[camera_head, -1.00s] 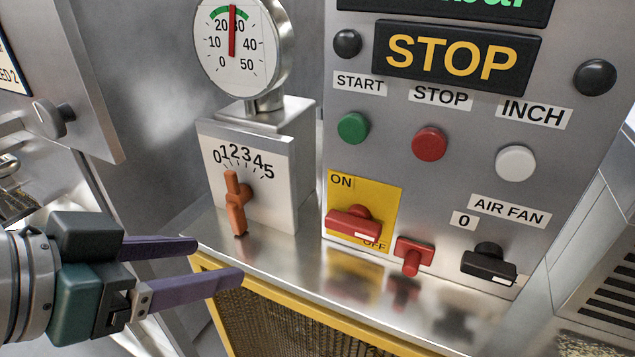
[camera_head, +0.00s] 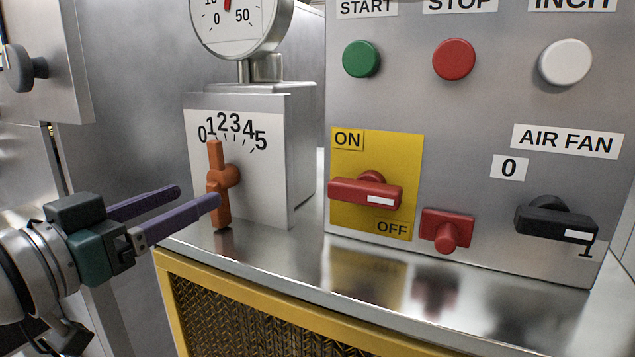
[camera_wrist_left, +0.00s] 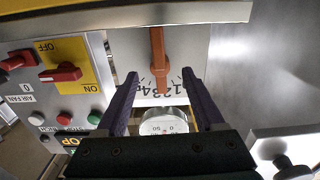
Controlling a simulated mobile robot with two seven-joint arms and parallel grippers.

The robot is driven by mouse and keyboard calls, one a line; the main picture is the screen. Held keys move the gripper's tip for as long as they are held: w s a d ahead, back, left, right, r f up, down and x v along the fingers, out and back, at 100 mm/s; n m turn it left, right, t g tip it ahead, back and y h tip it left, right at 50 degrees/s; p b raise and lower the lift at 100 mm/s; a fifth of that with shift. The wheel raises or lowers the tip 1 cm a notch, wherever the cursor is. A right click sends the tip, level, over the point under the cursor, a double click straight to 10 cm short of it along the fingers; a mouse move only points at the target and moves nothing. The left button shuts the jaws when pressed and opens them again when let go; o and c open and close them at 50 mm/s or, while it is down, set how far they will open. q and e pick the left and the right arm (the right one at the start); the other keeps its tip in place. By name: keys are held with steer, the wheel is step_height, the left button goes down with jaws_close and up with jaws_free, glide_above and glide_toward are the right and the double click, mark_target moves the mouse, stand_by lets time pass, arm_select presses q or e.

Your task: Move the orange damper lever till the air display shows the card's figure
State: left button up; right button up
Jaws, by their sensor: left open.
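The orange damper lever (camera_head: 219,190) stands near upright on a white scale plate (camera_head: 265,190) marked 0 to 5, its upper end near the 1. A round dial (camera_head: 255,35) marked to 50 stands above; its top is cut off. My left gripper (camera_head: 198,196) is open just left of the lever, and one fingertip overlaps the lever's lower part in the head view. In the left wrist view the lever (camera_wrist_left: 158,58) appears between the open fingers (camera_wrist_left: 160,74); contact cannot be told. I see no card. My right gripper is not in view.
Right of the plate is a panel with a red ON/OFF switch (camera_head: 364,192), a small red knob (camera_head: 447,230), a black AIR FAN switch (camera_head: 555,220) and push buttons (camera_head: 453,59). A metal ledge (camera_head: 300,262) tops a yellow-framed mesh (camera_head: 270,320).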

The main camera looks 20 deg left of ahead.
mark_target(210, 189)
arm_select(q)
steer(key=w, duration=0.5)
steer(key=shift+w+d, duration=0.25)
steer(key=shift+w, duration=0.05)
jaws_close()
stand_by(0.4)
